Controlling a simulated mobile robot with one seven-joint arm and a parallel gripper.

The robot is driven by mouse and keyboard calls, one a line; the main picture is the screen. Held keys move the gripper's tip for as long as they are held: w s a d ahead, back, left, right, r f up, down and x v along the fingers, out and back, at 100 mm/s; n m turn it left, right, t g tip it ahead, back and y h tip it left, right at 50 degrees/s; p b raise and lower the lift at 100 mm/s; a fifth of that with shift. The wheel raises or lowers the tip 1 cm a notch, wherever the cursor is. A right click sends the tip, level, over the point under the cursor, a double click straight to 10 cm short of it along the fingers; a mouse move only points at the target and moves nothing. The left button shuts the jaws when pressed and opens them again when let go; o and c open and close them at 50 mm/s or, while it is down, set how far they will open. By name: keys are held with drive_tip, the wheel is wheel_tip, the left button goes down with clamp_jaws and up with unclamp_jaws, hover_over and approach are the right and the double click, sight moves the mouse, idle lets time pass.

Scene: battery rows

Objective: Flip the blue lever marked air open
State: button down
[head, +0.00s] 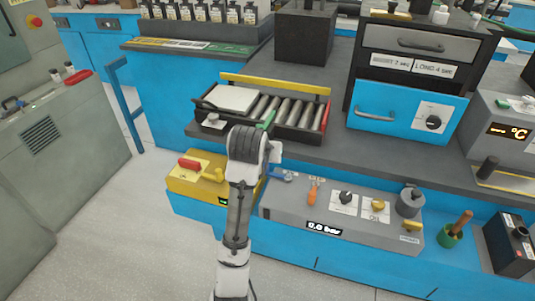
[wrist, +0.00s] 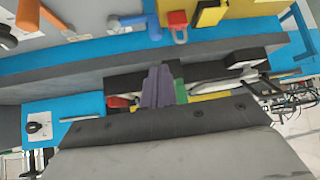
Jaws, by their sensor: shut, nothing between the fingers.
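The blue lever (head: 282,176) is at the back left end of the grey console (head: 290,213), low on the bench front. It also shows in the wrist view (wrist: 134,23) near the top edge. Its marking is too small to read. My gripper (wrist: 158,72) shows at the middle of the wrist view with its dark fingers together and nothing between them. It is apart from the lever. In the head view my arm stands just left of the lever and hides the fingers.
An orange handle (head: 313,190), a black knob (head: 346,197) and a yellow knob (head: 378,206) are right of the lever. A yellow box (head: 200,185) with a red handle is left. The bench edge with a roller tray (head: 285,132) is behind. The display reads 0.0 bar.

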drive_tip(key=shift+f, duration=0.1)
drive_tip(key=p+x, duration=0.1)
drive_tip(key=x, duration=0.9)
drive_tip(key=shift+p, duration=0.3)
